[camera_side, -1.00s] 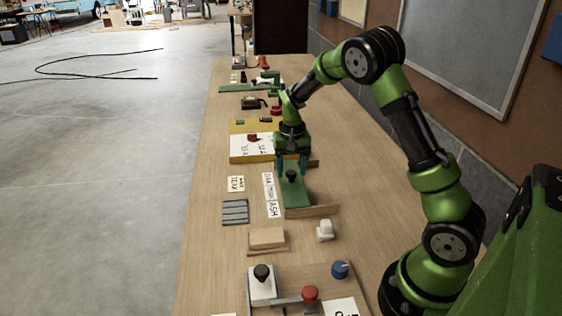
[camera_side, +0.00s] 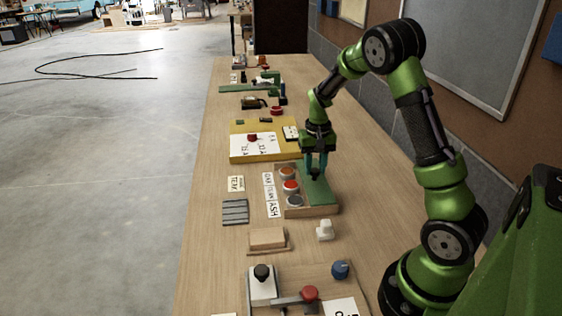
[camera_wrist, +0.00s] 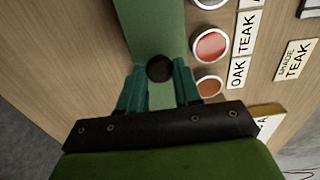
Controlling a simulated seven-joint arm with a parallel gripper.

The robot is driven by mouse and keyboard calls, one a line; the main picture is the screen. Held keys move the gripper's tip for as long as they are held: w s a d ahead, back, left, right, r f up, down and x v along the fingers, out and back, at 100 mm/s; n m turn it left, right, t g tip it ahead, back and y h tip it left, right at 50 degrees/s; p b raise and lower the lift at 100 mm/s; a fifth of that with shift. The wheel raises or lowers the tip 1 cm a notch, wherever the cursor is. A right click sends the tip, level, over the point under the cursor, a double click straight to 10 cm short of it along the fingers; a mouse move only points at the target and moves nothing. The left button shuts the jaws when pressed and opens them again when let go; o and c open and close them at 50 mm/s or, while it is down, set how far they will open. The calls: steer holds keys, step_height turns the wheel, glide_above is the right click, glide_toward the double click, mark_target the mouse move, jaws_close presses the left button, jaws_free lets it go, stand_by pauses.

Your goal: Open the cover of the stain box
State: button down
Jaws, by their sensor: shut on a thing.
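The stain box (camera_side: 300,214) is a low wooden tray on the bench. Its green sliding cover (camera_side: 323,196) lies over the right side, leaving three round pots open on the left: orange-brown (camera_side: 287,173), red (camera_side: 291,185) and grey (camera_side: 294,201). My gripper (camera_side: 316,173) points down over the cover. In the wrist view, my gripper (camera_wrist: 160,72) has its teal fingers on both sides of the cover's black knob (camera_wrist: 159,66), shut on it. The green cover (camera_wrist: 157,27) runs up the picture beside the red pot (camera_wrist: 211,46).
OAK, TEAK and ASH labels (camera_side: 268,181) lie left of the box, with a "shade TEAK" card (camera_side: 236,184) farther left. A wooden block (camera_side: 267,239) and a white knob (camera_side: 325,230) are in front. Bench to the right is clear.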

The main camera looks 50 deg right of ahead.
mark_target(317, 170)
steer(key=shift+s+d, duration=0.25)
steer(key=c, duration=0.8)
jaws_free()
steer(key=shift+r, duration=0.1)
step_height(317, 170, up, 17)
steer(key=shift+f, duration=0.15)
